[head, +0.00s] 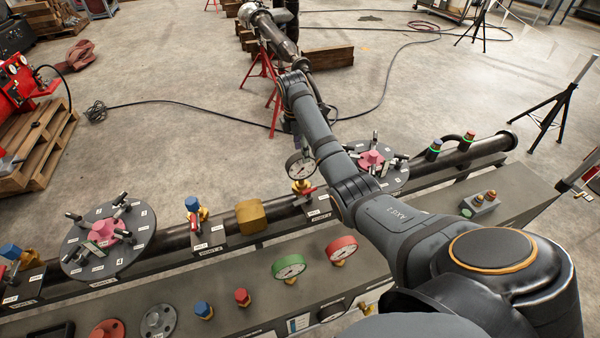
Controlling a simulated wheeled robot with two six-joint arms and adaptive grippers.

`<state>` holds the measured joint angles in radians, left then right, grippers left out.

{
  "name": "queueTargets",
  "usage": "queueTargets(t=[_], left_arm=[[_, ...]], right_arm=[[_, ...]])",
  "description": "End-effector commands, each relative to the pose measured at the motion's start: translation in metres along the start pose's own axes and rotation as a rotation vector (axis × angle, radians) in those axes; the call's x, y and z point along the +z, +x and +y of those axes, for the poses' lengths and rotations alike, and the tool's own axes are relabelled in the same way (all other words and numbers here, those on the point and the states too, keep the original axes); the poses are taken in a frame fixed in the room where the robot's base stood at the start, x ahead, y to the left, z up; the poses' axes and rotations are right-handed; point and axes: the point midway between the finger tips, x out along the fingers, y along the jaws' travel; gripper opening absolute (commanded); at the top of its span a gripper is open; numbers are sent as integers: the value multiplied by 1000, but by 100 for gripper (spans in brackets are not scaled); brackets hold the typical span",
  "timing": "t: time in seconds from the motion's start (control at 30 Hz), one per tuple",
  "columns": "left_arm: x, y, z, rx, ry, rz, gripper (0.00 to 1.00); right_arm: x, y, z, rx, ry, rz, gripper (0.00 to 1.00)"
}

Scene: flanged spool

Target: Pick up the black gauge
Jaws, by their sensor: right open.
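A round gauge with a dark rim and white face (300,164) stands upright on a yellow fitting on the long pipe, near the picture's middle. A second dark-rimmed gauge (333,311) shows at the lower middle, on the front of the bench. My right arm comes in from the lower right and reaches over the bench. My right gripper (297,138) is small and dark, just above the gauge on the pipe. It is open; my own arm partly hides its fingers, and I cannot tell whether they touch the gauge. My left gripper is out of view.
A green gauge (289,267) and a red gauge (341,248) stand on the bench (240,290). A flanged disc (108,240) is at the left, another (385,172) beside my arm. A yellow block (251,217) and valves line the pipe. The floor beyond is mostly open.

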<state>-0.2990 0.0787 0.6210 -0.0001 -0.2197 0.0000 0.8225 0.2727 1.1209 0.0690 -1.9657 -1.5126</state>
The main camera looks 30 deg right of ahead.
Motion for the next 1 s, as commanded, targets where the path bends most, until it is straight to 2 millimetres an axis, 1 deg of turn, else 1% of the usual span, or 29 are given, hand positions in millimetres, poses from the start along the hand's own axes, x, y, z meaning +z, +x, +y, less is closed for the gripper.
queueTargets(t=[0.07, 0.2, 0.33, 0.47, 0.57, 0.7, 0.8, 0.9, 1.0], left_arm=[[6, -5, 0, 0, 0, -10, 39], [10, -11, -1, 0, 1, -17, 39], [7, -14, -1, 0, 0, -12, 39], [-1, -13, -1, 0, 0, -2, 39], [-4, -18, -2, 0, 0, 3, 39], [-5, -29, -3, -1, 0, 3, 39], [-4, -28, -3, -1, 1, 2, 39], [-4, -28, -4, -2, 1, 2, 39], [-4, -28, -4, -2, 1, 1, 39]], right_arm=[[0, 5, -1, -4, 0, -1, 55], [0, 30, -1, -6, 1, 0, 55], [-1, 47, -1, -3, 1, 0, 55], [-1, 51, 0, 1, 1, 0, 55], [-2, 57, 0, -4, 1, 0, 55], [-7, 81, 0, -5, 1, 0, 55], [-7, 97, 1, -3, 2, -1, 55], [-7, 103, 1, 0, 1, 0, 55], [-7, 104, 1, 0, 1, 0, 55]])
